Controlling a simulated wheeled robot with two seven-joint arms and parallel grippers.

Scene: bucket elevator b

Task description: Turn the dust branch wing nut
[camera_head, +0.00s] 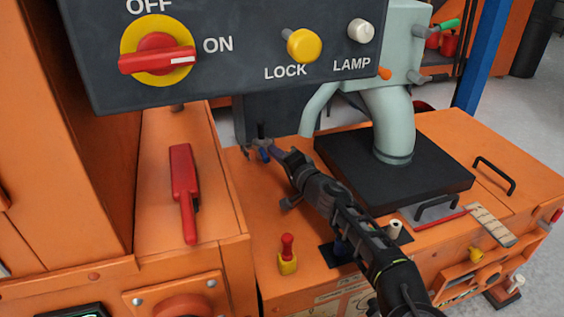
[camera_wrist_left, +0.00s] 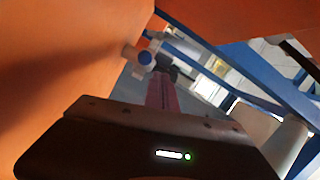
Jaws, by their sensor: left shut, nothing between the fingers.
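My left gripper (camera_head: 272,150) reaches up and left across the orange housing, with its jaws shut and empty. In the left wrist view, the closed fingers (camera_wrist_left: 163,92) point at a small grey fitting with a blue centre (camera_wrist_left: 146,57), close to an orange wall. This may be the dust branch wing nut, but its shape is too small to make out. My right gripper is not in view.
The control panel (camera_head: 225,62) with its red switch overhangs the area. A pale green pipe (camera_head: 390,120) rises from a black plate right of my arm. A red-and-yellow knob (camera_head: 287,256) stands near the front edge.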

